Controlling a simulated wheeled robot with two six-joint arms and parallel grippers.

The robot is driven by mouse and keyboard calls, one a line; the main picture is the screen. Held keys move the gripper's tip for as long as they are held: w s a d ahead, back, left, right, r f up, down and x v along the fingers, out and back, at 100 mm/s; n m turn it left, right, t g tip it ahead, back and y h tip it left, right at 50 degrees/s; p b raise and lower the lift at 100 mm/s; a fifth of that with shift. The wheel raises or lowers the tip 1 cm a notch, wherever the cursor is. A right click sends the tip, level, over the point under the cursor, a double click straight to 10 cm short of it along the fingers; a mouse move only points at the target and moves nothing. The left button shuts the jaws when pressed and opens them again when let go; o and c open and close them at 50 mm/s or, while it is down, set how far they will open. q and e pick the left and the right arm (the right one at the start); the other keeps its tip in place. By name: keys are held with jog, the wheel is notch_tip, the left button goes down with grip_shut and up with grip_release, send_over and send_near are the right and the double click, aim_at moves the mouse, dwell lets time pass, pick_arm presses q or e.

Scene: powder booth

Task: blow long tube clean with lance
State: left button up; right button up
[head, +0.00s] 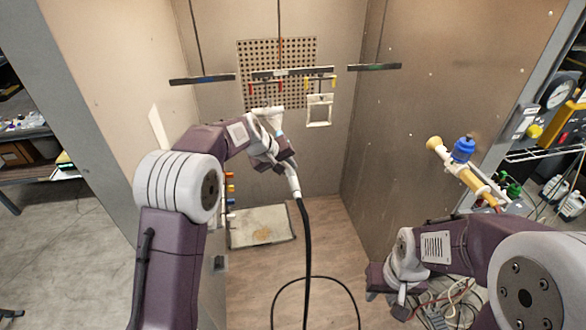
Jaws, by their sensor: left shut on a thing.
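My left gripper (284,168) is inside the booth, shut on the lance (294,185), a pale handle with a black hose running down from it. The gripper and wrist hide part of the lance. A white tubular piece (270,117) shows just beyond the wrist, below the hanging bar; it may be the long tube, but its full length is not visible. I cannot tell whether the lance touches it.
A white frame (319,110) hangs on yellow hooks from the bar (290,73). A perforated panel (255,55) is on the back wall. A tray (262,228) lies on the floor. The black hose (306,245) loops in front. A yellow, blue-topped device (463,152) is at right.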

pick_arm(q)
jog(key=s+a+b, duration=0.3)
jog(key=a+b, duration=0.1)
jog(key=a, duration=0.6)
jog(key=shift+a, duration=0.2)
dwell(0.5)
jog(key=s+d+b, duration=0.3)
jog(key=s+b, duration=0.4)
jog(key=s, duration=0.5)
jog(key=shift+s+d+b, duration=0.35)
jog(key=o, duration=0.3)
jog(key=shift+w, duration=0.1)
grip_shut()
